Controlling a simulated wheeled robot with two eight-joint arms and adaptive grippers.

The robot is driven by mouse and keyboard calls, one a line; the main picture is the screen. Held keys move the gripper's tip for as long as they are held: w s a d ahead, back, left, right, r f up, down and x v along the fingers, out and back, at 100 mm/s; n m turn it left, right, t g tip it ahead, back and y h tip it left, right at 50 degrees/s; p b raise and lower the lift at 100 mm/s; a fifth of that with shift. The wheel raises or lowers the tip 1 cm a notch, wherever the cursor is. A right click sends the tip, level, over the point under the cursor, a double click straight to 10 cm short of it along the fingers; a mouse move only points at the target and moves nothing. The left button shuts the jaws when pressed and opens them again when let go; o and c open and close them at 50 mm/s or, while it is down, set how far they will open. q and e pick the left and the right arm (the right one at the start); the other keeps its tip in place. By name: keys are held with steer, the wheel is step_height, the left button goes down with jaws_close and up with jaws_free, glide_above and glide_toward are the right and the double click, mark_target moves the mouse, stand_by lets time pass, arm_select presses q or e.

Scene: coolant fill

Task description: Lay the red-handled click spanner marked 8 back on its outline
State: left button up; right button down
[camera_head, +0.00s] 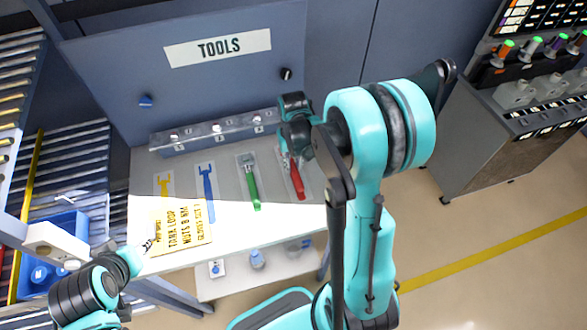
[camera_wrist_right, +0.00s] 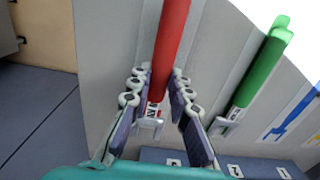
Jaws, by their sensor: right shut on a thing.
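The red-handled spanner (camera_head: 297,181) is at the right end of the tool bench, its handle over a pale strip. My right gripper (camera_head: 288,152) is shut on it near its head. In the right wrist view the red handle (camera_wrist_right: 170,45) runs between the fingers of my right gripper (camera_wrist_right: 158,95), with its marked metal head just beyond. The mark is too small to read surely. I cannot tell whether the spanner touches the bench, and no red outline shows. My left gripper (camera_head: 147,246) is at the bench's front left corner; its jaws are too small to judge.
A green-handled spanner (camera_head: 252,185) lies just left of the red one. Flat blue (camera_head: 207,188) and yellow (camera_head: 164,184) spanner shapes lie further left. A yellow text card (camera_head: 182,233) lies in front. A numbered rail (camera_head: 217,132) and the TOOLS panel (camera_head: 110,75) stand behind.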

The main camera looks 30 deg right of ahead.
step_height(320, 180, down, 2)
steer(key=shift+w+f, duration=0.1)
steer(key=shift+f+b, duration=0.15)
steer(key=shift+b, duration=0.3)
steer(key=c, duration=1.4)
jaws_free()
